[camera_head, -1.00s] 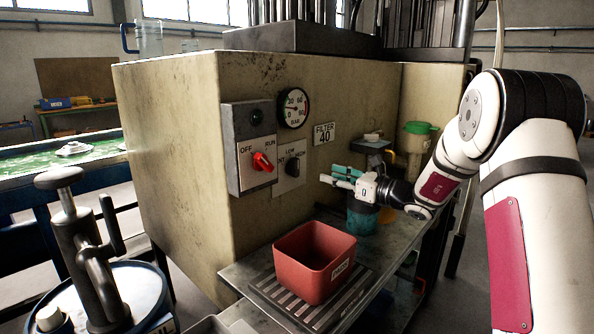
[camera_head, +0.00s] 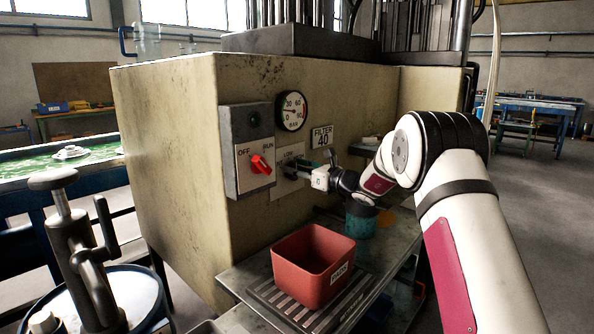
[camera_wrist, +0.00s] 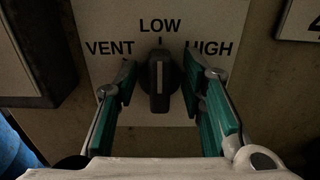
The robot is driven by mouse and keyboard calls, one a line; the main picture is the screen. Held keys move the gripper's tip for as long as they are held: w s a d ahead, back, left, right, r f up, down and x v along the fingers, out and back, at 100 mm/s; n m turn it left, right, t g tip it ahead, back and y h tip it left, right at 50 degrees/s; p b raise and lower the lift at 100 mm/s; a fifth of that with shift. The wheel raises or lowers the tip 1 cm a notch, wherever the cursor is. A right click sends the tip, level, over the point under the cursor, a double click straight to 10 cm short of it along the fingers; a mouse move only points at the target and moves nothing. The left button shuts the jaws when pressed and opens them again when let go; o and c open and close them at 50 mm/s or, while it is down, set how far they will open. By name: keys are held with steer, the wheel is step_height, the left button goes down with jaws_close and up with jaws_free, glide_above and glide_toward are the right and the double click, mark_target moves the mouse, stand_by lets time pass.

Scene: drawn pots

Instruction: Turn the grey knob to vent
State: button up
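The dark grey knob (camera_wrist: 159,82) sits on a pale plate (camera_wrist: 100,25) marked VENT, LOW and HIGH. Its bar stands upright, in line with the LOW mark. My gripper (camera_wrist: 157,72) is open, with one teal-padded finger on each side of the knob. A gap shows between the knob and the fingers, slightly wider at the left fingertip. In the head view my gripper (camera_head: 297,168) is up against the panel face and hides most of the knob.
A grey switch box with a red OFF/RUN knob (camera_head: 261,165) is just left of the plate. A round gauge (camera_head: 291,111) and a FILTER 40 sign (camera_head: 322,136) are above. A red bin (camera_head: 312,267) stands below on the metal shelf.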

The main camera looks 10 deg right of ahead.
steer(key=shift+w, duration=0.1)
steer(key=shift+c, duration=0.6)
jaws_close()
steer(key=shift+a, duration=0.1)
steer(key=shift+n+b, duration=0.3)
steer(key=shift+b, duration=0.15)
steer(key=n+b, duration=0.3)
steer(key=b, duration=0.3)
steer(key=n+b, duration=0.4)
steer(key=b, duration=0.2)
steer(key=a+f+n+b, duration=0.1)
steer(key=n+b, duration=0.3)
steer(key=b, duration=0.2)
steer(key=shift+s, duration=0.4)
steer(key=shift+n, duration=0.3)
